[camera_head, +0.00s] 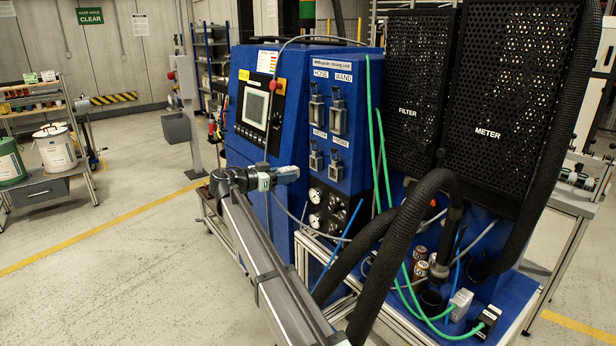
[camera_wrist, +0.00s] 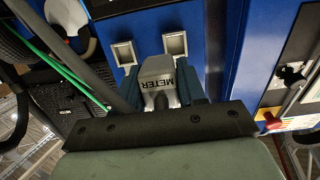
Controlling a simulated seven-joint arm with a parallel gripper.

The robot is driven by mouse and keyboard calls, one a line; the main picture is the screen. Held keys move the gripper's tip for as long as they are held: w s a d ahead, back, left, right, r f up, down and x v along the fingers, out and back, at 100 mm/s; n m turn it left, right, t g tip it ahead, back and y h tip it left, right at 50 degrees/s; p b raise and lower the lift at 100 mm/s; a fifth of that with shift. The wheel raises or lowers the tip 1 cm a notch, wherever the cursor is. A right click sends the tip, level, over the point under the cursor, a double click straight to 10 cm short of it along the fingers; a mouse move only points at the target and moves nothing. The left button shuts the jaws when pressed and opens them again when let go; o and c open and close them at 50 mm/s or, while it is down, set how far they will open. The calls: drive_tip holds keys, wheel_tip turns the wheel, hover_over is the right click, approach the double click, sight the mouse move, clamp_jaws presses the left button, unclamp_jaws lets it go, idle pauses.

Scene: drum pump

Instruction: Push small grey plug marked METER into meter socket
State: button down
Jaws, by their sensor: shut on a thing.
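The small grey plug marked METER (camera_wrist: 156,72) is between the fingers of my gripper (camera_wrist: 160,84) in the wrist view, its lettering upside down. My gripper is shut on it. Beyond the plug on the blue panel are two pale square-framed sockets, one to the left (camera_wrist: 124,53) and one to the right (camera_wrist: 175,43); the plug overlaps the space between them. Whether it touches either, I cannot tell. In the head view, my gripper (camera_head: 286,175) is left of the lower socket row, where the meter socket (camera_head: 316,160) sits under its label. The plug cannot be made out there.
The blue dosing cabinet (camera_head: 262,150) carries larger sockets above and round gauges below. Thick black hoses (camera_head: 400,240) and green cables (camera_head: 382,150) hang on the right. A white plug (camera_head: 461,304) and a black plug (camera_head: 488,320) lie on the blue base. Open floor is at left.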

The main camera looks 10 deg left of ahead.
sight(292, 170)
drive_tip(key=shift+w+d+f, duration=0.1)
drive_tip(key=shift+w+d, duration=0.15)
drive_tip(key=shift+w, duration=0.5)
drive_tip(key=shift+w+d, duration=0.3)
drive_tip(key=shift+w, duration=0.5)
drive_tip(key=shift+w+d+f, duration=0.1)
drive_tip(key=shift+w+d, duration=0.15)
drive_tip(key=shift+w, duration=0.5)
drive_tip(key=shift+r+x, duration=0.2)
drive_tip(key=shift+x, duration=1.1)
drive_tip(key=shift+r+x, duration=0.25)
drive_tip(key=shift+x, duration=1.1)
idle(2.6)
drive_tip(key=c, duration=0.6)
unclamp_jaws()
drive_tip(key=shift+w, duration=0.1)
